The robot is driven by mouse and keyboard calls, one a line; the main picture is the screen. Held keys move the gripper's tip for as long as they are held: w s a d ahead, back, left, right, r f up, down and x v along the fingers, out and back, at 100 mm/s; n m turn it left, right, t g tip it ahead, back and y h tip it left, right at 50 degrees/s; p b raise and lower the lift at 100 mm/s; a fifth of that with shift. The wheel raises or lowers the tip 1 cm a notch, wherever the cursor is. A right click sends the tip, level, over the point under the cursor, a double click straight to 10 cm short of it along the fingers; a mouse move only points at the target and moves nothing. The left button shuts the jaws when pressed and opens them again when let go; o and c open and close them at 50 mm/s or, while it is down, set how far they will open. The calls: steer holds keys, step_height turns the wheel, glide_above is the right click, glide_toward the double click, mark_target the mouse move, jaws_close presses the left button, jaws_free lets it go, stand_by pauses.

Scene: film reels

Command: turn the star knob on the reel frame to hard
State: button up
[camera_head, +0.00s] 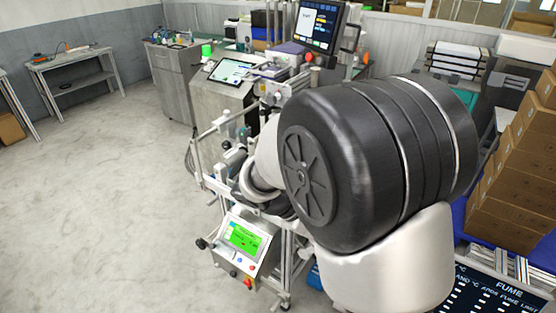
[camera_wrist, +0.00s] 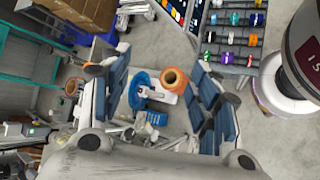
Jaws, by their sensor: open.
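The metal frame (camera_head: 212,178) that may be the reel frame stands in mid-view in the head view, largely covered by my arm. A control box with a green screen (camera_head: 244,238) sits low on it, and a small dark knob (camera_head: 201,244) sticks out at the box's left. I cannot tell which part is the star knob. In the wrist view my gripper (camera_wrist: 162,78) shows two blue-padded fingers spread apart with nothing held between them. Beyond the gap are a blue reel (camera_wrist: 138,88) and an orange-brown roll (camera_wrist: 175,80). The gripper is hidden in the head view.
Stacked cardboard boxes (camera_head: 515,150) stand at the right. A grey cabinet with a tablet (camera_head: 231,72) is behind the frame. A rack of coloured spools (camera_wrist: 232,30) shows in the wrist view. The floor (camera_head: 100,200) at the left is clear.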

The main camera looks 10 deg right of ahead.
steer(key=w+a+f+n+t+h+p, duration=0.25)
steer(key=w+f+n+t+h, duration=0.25)
steer(key=w+f+n, duration=0.5)
steer(key=w+a+f+n+t+y+p, duration=0.1)
steer(key=a+f+n+t, duration=0.3)
steer(key=f, duration=0.6)
steer(key=w+a+f+n+t+y+p, duration=0.1)
steer(key=a+f+n+t, duration=0.3)
steer(key=f, duration=0.6)
steer(key=w+d+t+b, duration=0.1)
steer(key=w+d+b, duration=0.2)
steer(key=w+d, duration=0.9)
steer(key=shift+d, duration=0.6)
steer(key=shift+c, duration=0.2)
steer(key=c, duration=1)
steer(key=shift+m, duration=0.3)
